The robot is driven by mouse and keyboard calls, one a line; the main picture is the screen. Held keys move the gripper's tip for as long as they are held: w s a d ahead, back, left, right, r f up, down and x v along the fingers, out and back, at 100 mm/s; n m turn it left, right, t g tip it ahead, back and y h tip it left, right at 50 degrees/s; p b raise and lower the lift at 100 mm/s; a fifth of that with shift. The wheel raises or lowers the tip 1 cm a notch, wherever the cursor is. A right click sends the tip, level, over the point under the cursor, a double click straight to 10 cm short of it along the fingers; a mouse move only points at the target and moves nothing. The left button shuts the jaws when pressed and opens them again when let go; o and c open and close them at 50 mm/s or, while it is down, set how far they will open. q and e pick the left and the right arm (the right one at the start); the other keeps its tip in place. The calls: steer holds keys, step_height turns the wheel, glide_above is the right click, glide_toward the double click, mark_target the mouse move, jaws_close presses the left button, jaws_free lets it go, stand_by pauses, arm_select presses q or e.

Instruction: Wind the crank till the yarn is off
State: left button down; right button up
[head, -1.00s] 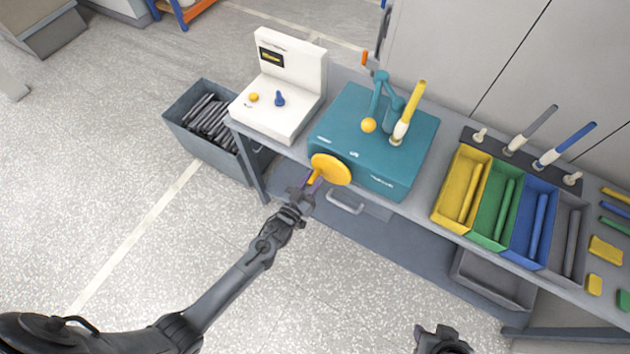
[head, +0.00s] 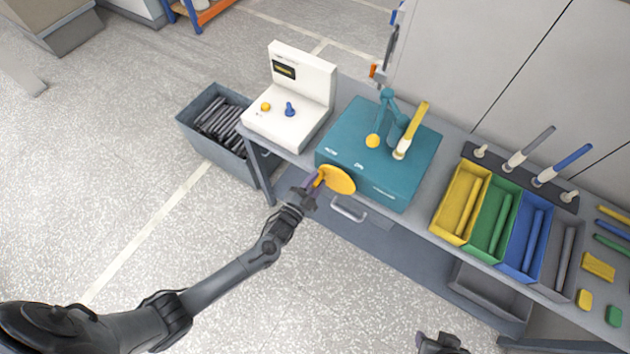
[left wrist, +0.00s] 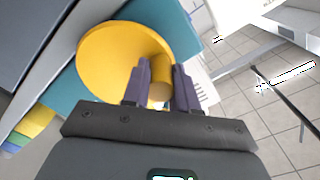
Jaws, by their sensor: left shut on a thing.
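The teal winding machine (head: 368,152) stands on the bench, with its yellow crank disc (head: 339,180) on the front face. My left gripper (head: 316,182) is shut on the crank's yellow handle. In the left wrist view the yellow disc (left wrist: 120,60) fills the upper left, and the handle (left wrist: 159,92) sits between the two fingers of the left gripper (left wrist: 160,88). A bobbin with yellow yarn (head: 412,128) stands tilted on top of the machine, beside a teal arm and an orange-yellow ball (head: 373,141). My right gripper (head: 440,343) shows only in part at the bottom edge; its fingers are unclear.
A white control box (head: 290,100) with a yellow button and blue knob stands left of the machine. A grey bin (head: 190,117) of dark rods is on the floor. Yellow, green, blue and grey trays, with a rack (head: 520,176) behind them, fill the bench to the right.

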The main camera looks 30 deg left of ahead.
arm_select(q)
steer(key=m, duration=0.1)
steer(key=r+m+p, duration=0.1)
steer(key=m, duration=0.1)
steer(key=shift+d+r, duration=0.25)
steer(key=shift+r, duration=0.05)
steer(key=shift+d+r+m+p, duration=0.25)
steer(key=shift+m+p, duration=0.35)
steer(key=shift+m, duration=0.4)
steer(key=c, duration=0.9)
jaws_free()
steer(key=shift+s, duration=0.2)
steer(key=shift+s+a, duration=0.15)
steer(key=shift+s, duration=1.6)
steer(key=shift+s+a, duration=0.2)
steer(key=shift+s, duration=1.55)
steer(key=shift+s+a, duration=0.15)
steer(key=shift+s, duration=1.6)
